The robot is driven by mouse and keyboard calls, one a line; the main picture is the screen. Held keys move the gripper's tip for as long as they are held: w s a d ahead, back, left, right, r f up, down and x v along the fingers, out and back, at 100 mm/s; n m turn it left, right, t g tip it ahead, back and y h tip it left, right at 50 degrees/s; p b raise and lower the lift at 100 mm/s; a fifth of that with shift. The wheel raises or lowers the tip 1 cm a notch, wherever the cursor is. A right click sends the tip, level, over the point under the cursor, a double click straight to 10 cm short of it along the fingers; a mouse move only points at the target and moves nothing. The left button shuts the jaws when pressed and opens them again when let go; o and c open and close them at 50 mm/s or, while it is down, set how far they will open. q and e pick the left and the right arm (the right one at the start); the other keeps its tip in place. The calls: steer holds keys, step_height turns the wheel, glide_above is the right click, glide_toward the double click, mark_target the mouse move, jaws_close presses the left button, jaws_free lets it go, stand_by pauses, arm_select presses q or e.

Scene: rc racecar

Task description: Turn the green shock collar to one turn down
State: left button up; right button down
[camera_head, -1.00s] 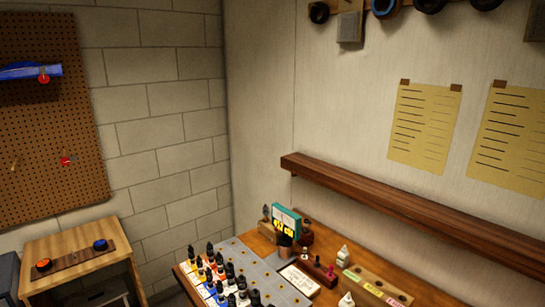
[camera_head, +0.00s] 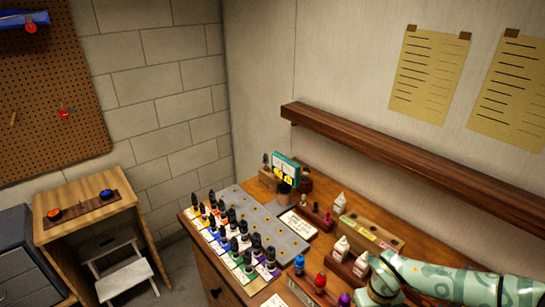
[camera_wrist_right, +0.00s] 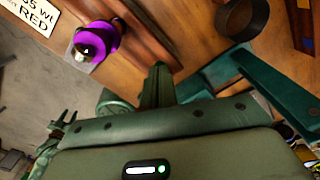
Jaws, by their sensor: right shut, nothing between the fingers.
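I cannot make out a green shock collar in either view. In the head view a blue-topped piece (camera_head: 299,264), a red-topped piece (camera_head: 320,280) and a purple piece (camera_head: 344,298) stand in a row near the bottom edge. In the right wrist view a purple round piece (camera_wrist_right: 97,42) with a pale tip stands on the wood, beyond my right gripper (camera_wrist_right: 158,72) and to its left. That gripper is shut and empty, apart from the purple piece. My pale green right arm enters the head view at lower right; its fingers are not clear there. My left gripper is not in view.
White bottles (camera_head: 342,247) and a wooden block (camera_head: 372,233) are near the arm. In the wrist view a dark cup (camera_wrist_right: 245,18) and a RED label (camera_wrist_right: 38,12) show.

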steer(key=shift+d, duration=0.25)
stand_by(0.5)
steer(key=shift+w+d, duration=0.1)
steer(key=shift+w, duration=0.2)
step_height(320, 180, up, 6)
steer(key=p, duration=0.6)
